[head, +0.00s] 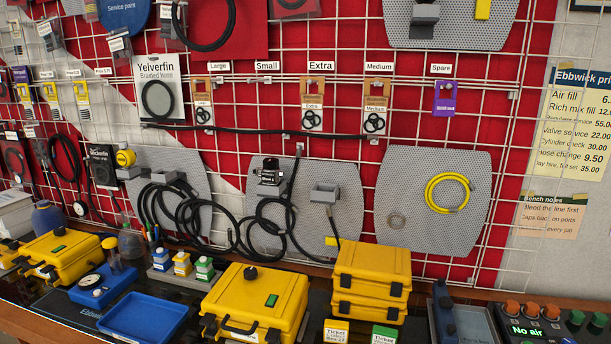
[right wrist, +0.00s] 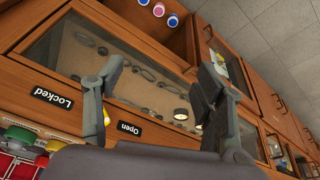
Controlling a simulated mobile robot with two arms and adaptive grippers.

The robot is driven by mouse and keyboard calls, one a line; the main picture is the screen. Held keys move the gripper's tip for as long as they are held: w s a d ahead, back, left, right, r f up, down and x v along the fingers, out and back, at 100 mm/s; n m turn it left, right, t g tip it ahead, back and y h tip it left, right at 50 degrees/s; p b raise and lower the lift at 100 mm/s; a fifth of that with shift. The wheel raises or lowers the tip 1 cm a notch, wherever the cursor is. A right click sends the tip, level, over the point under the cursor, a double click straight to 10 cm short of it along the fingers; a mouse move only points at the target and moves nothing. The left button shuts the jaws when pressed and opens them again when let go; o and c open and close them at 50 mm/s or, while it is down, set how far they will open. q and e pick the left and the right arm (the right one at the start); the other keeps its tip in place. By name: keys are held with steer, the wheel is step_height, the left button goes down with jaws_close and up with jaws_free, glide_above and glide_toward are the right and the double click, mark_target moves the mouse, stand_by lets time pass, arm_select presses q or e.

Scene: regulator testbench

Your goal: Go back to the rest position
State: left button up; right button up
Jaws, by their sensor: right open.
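My right gripper (right wrist: 158,95) shows in the right wrist view with its two fingers spread wide apart and nothing between them. Beyond the fingers is a wooden cabinet with a glass-fronted case (right wrist: 130,60). The case holds several ring-shaped items, and below it are the labels "Locked" (right wrist: 53,97) and "Open" (right wrist: 129,129). In the head view neither of my grippers shows, so my left gripper is not seen.
In the head view a bench carries a large yellow case (head: 255,300), stacked yellow cases (head: 372,262), a blue tray (head: 145,318) and a control panel (head: 550,325). Behind it, a white grid wall (head: 330,60) holds grey panels, hoses and labelled packets.

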step_height(320, 180, down, 26)
steer(key=s+g, duration=0.1)
steer(key=s, duration=0.1)
steer(key=s+d+f+g, duration=0.1)
steer(key=s+d+f, duration=0.2)
steer(key=s+f, duration=1.1)
steer(key=shift+s+f, duration=0.4)
steer(key=shift+s, duration=0.8)
steer(key=shift+c, duration=0.4)
